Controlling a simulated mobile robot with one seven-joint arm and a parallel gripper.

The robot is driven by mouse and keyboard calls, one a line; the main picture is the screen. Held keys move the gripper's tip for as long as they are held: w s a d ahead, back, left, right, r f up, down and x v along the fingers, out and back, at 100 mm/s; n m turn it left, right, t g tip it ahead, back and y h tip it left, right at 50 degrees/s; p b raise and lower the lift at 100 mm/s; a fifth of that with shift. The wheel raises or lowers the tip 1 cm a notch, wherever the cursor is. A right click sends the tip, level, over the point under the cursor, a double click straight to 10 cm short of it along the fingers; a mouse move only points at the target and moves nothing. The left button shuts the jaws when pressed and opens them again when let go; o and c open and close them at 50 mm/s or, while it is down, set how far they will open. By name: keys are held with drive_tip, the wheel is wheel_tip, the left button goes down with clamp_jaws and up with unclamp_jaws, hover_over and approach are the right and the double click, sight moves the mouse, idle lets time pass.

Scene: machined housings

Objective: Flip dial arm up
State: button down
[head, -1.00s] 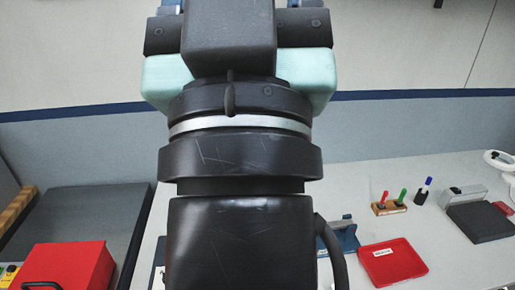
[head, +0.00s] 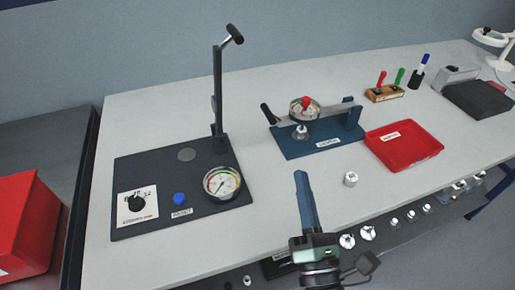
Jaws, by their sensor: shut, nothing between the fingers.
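The dial arm (head: 335,112) is a grey bar with a black handle at its left end, lying roughly level over a blue fixture base (head: 325,147). A round dial gauge (head: 305,109) with a red top sits on the bar. A silver machined part (head: 300,132) stands below the gauge. The bar's right end meets a blue upright bracket (head: 352,115). My gripper (head: 299,176) is shut and empty, with its blue fingers pointing away from me. It is in front of the fixture, apart from it.
Left is a dark plate (head: 135,175) with a tall upright lever (head: 217,95), a gauge (head: 222,182), a blue button and a knob. A red tray (head: 403,146) is right of the fixture. A silver part (head: 350,179) stands on the table, with several more along the front edge.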

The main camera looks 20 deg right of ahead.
drive_tip(key=f+n, duration=0.1)
drive_tip(key=f, duration=0.2)
drive_tip(key=s+a+f+n+g, duration=0.1)
drive_tip(key=f, duration=0.1)
drive_tip(key=a+f+y+b, duration=0.1)
drive_tip(key=f, duration=0.2)
drive_tip(key=shift+s+f+n+g, duration=0.15)
drive_tip(key=shift+f+n+g, duration=0.15)
drive_tip(key=shift+n, duration=0.1)
drive_tip(key=shift+r, duration=0.1)
drive_tip(key=shift+w+r, duration=0.1)
drive_tip(key=shift+w, duration=0.3)
drive_tip(key=x, duration=1.9)
drive_tip(key=shift+w+a+r, duration=0.1)
drive_tip(key=shift+r, duration=0.05)
drive_tip(key=shift+r, duration=0.15)
